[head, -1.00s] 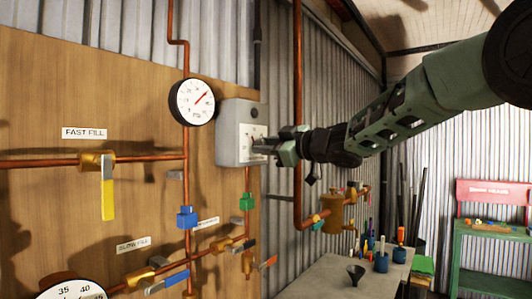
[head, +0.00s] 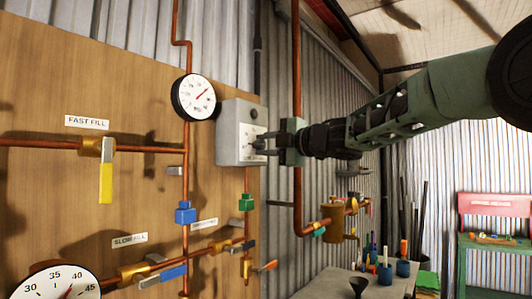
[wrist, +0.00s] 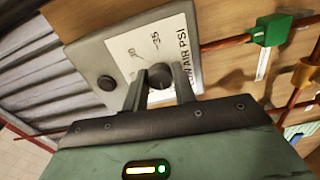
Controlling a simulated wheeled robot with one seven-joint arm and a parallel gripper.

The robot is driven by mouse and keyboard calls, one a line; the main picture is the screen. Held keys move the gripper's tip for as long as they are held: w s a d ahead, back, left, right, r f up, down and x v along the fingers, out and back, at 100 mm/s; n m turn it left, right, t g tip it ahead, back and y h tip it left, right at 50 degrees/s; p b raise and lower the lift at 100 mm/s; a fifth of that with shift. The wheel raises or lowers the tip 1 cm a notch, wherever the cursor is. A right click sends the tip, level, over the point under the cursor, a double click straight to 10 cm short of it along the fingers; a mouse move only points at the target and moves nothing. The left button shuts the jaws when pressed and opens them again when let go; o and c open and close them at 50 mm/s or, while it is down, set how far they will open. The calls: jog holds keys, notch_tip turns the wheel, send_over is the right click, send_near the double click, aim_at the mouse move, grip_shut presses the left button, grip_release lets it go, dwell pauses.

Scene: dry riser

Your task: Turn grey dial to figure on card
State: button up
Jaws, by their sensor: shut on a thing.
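The grey control box (head: 230,142) hangs at the right edge of the wooden board. In the wrist view its white scale plate (wrist: 128,48) carries figures, 35 among them, and the letters "AIR PSI". The dark grey dial (wrist: 160,73) stands on this plate. My gripper (wrist: 160,84) is shut on the dial, one finger on each side. In the head view my gripper (head: 262,145) reaches the box from the right and its fingers cover most of the dial. The dial's pointer cannot be made out. I cannot identify the card in these views.
A second dark knob (wrist: 106,83) sits beside the plate. A round gauge (head: 194,97) is left of the box, and a larger gauge (head: 62,284) is at the lower left. Copper pipes and a green fitting (head: 247,202) run below. A bench (head: 325,285) stands lower right.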

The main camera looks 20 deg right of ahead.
jog(key=shift+f+n+b, duration=0.1)
jog(key=shift+n+b, duration=0.55)
jog(key=shift+n, duration=0.65)
jog(key=o, duration=1)
jog(key=b+v, duration=0.3)
jog(key=v, duration=1.4)
jog(key=shift+s, duration=0.15)
jog(key=shift+d, duration=0.1)
